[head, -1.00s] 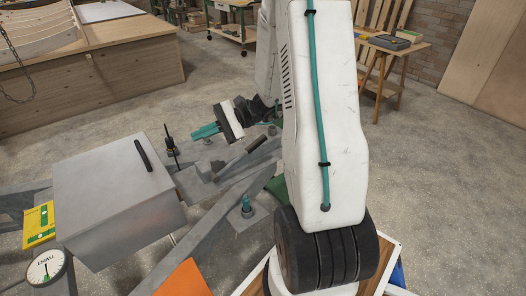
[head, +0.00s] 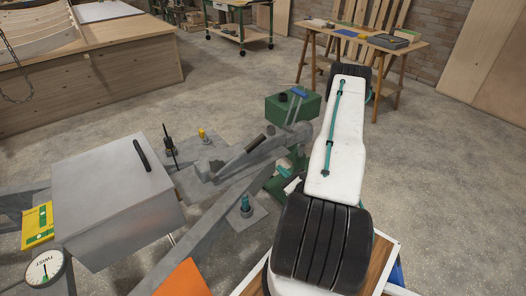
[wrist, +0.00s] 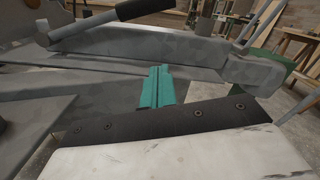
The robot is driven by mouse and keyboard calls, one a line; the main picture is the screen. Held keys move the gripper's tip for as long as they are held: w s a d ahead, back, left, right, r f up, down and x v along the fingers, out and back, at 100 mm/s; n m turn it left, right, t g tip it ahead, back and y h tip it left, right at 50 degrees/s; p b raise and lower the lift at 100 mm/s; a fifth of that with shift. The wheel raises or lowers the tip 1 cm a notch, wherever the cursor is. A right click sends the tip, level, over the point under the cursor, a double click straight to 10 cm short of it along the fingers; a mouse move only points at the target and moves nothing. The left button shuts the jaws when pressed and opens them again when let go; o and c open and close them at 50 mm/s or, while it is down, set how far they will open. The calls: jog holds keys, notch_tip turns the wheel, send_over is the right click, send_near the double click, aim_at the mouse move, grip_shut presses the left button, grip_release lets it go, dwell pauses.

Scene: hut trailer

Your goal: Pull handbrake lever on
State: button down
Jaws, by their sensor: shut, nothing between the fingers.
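The handbrake lever shows in the head view as a grey bar with a black grip (head: 256,143), sloping up to the right above the grey drawbar. In the wrist view its black grip (wrist: 142,8) crosses the top edge, beyond my fingers. My gripper (wrist: 157,76) shows two teal fingers shut together and empty, pointing at the grey metal side below the lever. In the head view, my gripper (head: 283,171) is small and partly hidden by the drawbar and my arm, low on the right side of the lever. The gripper appears apart from the lever.
The grey drawbar (head: 218,212) runs diagonally through the frame. A large grey box (head: 110,195) stands left. A green box (head: 275,106) lies beyond the lever. A wooden trestle table (head: 345,37) is at the back; open floor lies right.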

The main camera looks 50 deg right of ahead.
jog(key=w+r, duration=0.1)
jog(key=w, duration=0.2)
jog(key=w+d+r, duration=0.1)
jog(key=w, duration=0.3)
jog(key=w+r, duration=0.1)
jog(key=w, duration=0.2)
jog(key=shift+w+d+r, duration=0.15)
jog(key=shift+w+r, duration=0.05)
jog(key=shift+w, duration=0.2)
jog(key=shift+w+r, duration=0.1)
jog(key=shift+r, duration=0.35)
